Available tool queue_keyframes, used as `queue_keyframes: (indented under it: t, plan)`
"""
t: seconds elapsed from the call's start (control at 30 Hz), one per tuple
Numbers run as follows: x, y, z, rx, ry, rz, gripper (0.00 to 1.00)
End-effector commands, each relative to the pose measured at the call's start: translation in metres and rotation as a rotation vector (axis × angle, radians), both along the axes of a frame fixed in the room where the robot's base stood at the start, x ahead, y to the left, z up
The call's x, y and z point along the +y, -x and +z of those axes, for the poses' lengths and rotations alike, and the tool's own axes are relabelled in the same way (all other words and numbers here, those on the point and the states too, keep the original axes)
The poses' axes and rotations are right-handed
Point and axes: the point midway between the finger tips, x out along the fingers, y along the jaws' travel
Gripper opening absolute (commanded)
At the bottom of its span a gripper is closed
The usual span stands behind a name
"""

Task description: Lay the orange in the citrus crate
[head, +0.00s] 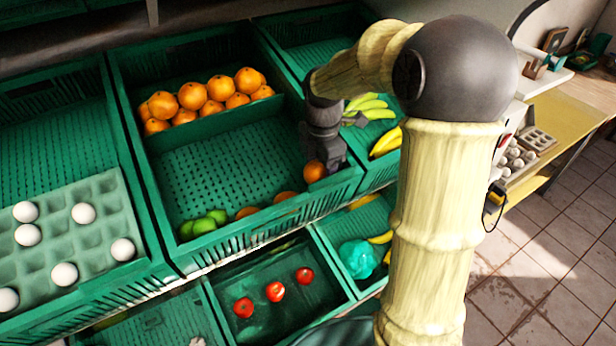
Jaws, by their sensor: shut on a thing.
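The citrus crate (147,172) is the large green crate in the middle of the head view, split by a low divider. My gripper (322,165) points down at the crate's front right corner and is shut on an orange (313,171). The orange shows just left of and below the jaws, partly hidden by them. I cannot tell whether it touches the crate floor or hangs above it. Several other oranges (212,92) lie heaped in the back section. Green limes (203,222) and two more round orange fruits (285,196) lie along the front wall.
The middle of the crate's front section is bare. An egg tray (75,235) is at left. Bananas (385,142) lie in the crate at right, partly behind my arm. Red tomatoes (275,291) sit in a lower crate. A yellow table (560,128) stands at far right.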

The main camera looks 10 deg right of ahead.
Motion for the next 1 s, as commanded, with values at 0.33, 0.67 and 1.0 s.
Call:
queue_keyframes:
  t: [0.33,0.67,1.0]
  plan:
    - [0.0,0.001,-0.035,0.003,0.0,0.0,0.36]
    - [0.0,0.0,-0.039,0.002,0.0,0.0,0.36]
    - [0.0,0.001,-0.04,0.004,0.0,0.0,0.85]
